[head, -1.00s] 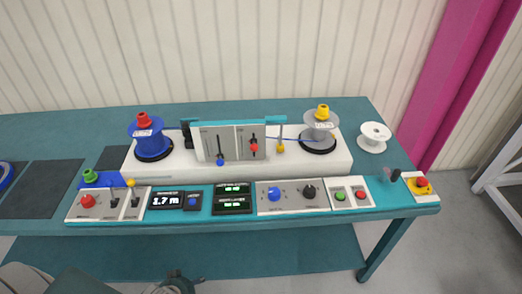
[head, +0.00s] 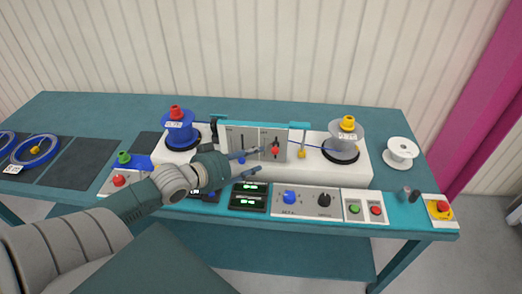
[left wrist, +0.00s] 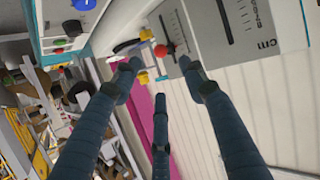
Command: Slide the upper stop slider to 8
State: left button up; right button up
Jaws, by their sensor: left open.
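The slider panel (head: 254,143) stands upright on the white machine and carries two vertical sliders. The right slider has a red knob (head: 276,150), which also shows in the left wrist view (left wrist: 161,51). The left slider has a blue knob (head: 242,160), partly behind my fingers. The labels are too small to tell which is the upper stop. My left gripper (head: 259,160) is open in front of the panel, its fingers pointing right, near the red knob. In the left wrist view the red knob lies beyond the spread fingertips (left wrist: 160,72), apart from them. My right gripper is not in view.
A blue reel (head: 178,133) stands left of the panel and a clear reel (head: 345,136) right of it. A yellow knob (head: 301,154) sits close right of the panel. Control boxes (head: 305,201) line the table's front edge. A white spool (head: 401,150) is at the right.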

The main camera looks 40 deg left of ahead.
aim_at(273, 151)
pick_arm(q)
jog(key=p+x, duration=0.1)
jog(key=x, duration=0.7)
jog(key=shift+w+f, duration=0.15)
jog(key=shift+w, duration=0.2)
jog(key=shift+w+f, duration=0.3)
jog(key=shift+w, duration=0.25)
jog(key=shift+w+f, duration=0.1)
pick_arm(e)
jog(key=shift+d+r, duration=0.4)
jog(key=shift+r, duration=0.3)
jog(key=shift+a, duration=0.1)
